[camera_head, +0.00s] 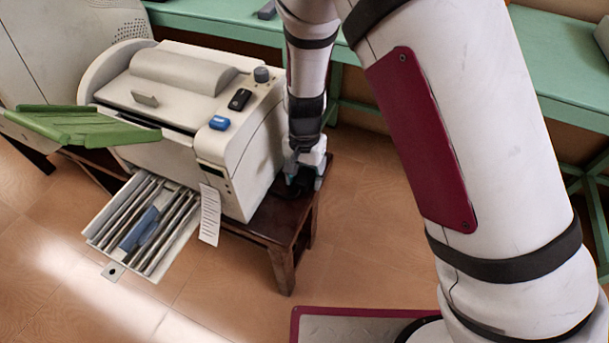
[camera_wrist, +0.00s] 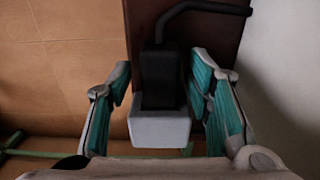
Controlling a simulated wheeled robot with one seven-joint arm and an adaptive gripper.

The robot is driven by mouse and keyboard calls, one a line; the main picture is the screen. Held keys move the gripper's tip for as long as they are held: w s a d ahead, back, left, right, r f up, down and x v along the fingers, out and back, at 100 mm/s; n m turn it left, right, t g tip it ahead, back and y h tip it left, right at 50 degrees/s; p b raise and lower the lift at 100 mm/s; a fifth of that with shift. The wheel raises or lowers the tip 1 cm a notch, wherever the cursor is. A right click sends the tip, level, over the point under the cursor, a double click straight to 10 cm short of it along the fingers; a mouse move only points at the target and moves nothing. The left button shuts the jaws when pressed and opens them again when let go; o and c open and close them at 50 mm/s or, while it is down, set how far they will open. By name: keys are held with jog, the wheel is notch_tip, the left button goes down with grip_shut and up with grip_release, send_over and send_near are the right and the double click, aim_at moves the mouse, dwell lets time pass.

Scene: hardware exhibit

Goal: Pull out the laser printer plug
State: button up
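The laser printer (camera_head: 185,90) stands on a dark wooden stand, with a green flap raised and a tray of metal rollers pulled out. In the wrist view a black plug (camera_wrist: 159,75) with a black cable sits in a pale grey block (camera_wrist: 160,131). My gripper (camera_wrist: 161,68) has its two teal-padded fingers on either side of the plug. The fingers are apart, with a visible gap at the left; contact on the right cannot be told. In the head view my gripper (camera_head: 303,178) points down at the stand beside the printer's right side, and the plug is mostly hidden.
The wooden stand (camera_head: 262,222) has little bare top right of the printer. A paper strip (camera_head: 210,215) hangs at the printer's front. Green tables (camera_head: 555,55) line the back. Tiled floor (camera_head: 230,290) is clear in front. The printer's pale wall (camera_wrist: 285,70) is close at right in the wrist view.

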aim_at(299, 195)
grip_shut()
jog(key=shift+s+a+p, duration=0.3)
jog(key=shift+s+p, duration=0.1)
jog(key=shift+s, duration=0.45)
jog(key=shift+s+a+p, duration=0.3)
jog(key=shift+s+p, duration=0.05)
jog(key=shift+s, duration=0.55)
jog(key=shift+o, duration=0.6)
grip_release()
jog(key=shift+r, duration=0.25)
notch_tip(299, 195, up, 12)
jog(key=shift+f, duration=0.25)
